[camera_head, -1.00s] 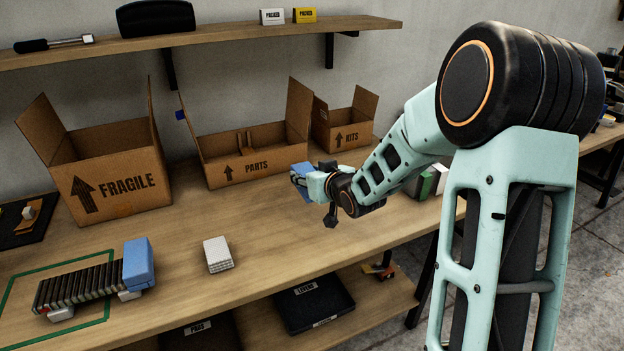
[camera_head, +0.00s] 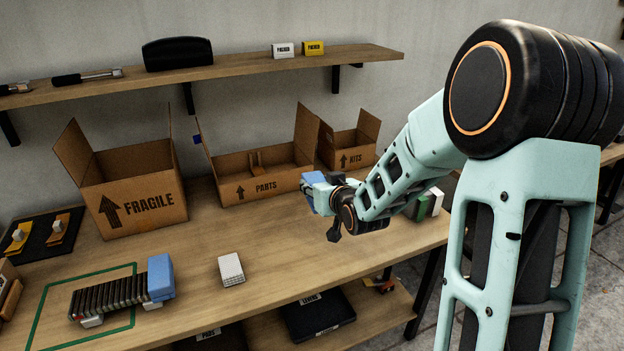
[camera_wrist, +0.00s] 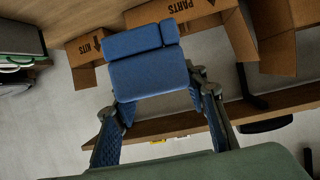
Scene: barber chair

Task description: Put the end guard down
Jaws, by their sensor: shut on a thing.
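My gripper (camera_head: 319,189) is shut on a blue padded block, the end guard (camera_wrist: 148,72), in front of the PARTS box in the head view. In the wrist view the two fingers grip the block from either side, with a narrower blue strip along its far edge. A second blue block (camera_head: 160,276) stands at the right end of a row of dark upright plates (camera_head: 108,297) on the bench. That row lies partly inside a green taped outline (camera_head: 37,323). Whether the held block touches anything is not clear.
Open cardboard boxes marked FRAGILE (camera_head: 137,205), PARTS (camera_head: 228,191) and KITS (camera_head: 357,160) stand along the back of the bench. A white block (camera_head: 231,268) lies at the front middle. The bench (camera_head: 300,258) is clear to its right. Green and white blocks (camera_head: 430,204) stand at right.

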